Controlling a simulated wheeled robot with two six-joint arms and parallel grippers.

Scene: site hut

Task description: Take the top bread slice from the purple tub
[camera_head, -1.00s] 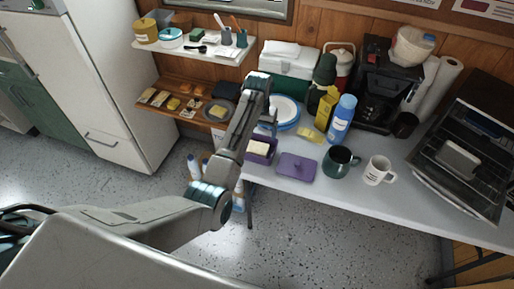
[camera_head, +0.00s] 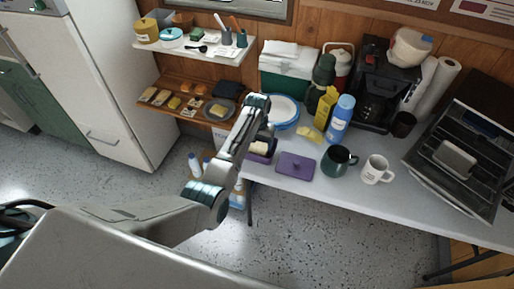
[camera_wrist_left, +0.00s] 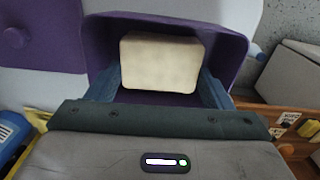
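The purple tub (camera_head: 271,157) stands near the left end of the table, partly hidden by my left arm. A pale bread slice (camera_wrist_left: 160,62) shows inside the tub (camera_wrist_left: 234,45) in the left wrist view. Whether other slices lie under it is hidden. My left gripper (camera_wrist_left: 161,88) is open and empty, with one finger on each side of the slice and its fingers over or inside the tub; I cannot tell whether they touch the bread. In the head view my left gripper (camera_head: 264,132) is over the tub, fingertips mostly hidden. My right gripper is not in view.
A purple lid (camera_head: 296,166) lies flat just right of the tub. A dark green mug (camera_head: 337,162), a white mug (camera_head: 376,170) and a blue bottle (camera_head: 340,120) stand further right. Plates (camera_head: 284,110) and a green-and-white cooler (camera_head: 288,72) are behind. Shelves (camera_head: 180,101) are at left.

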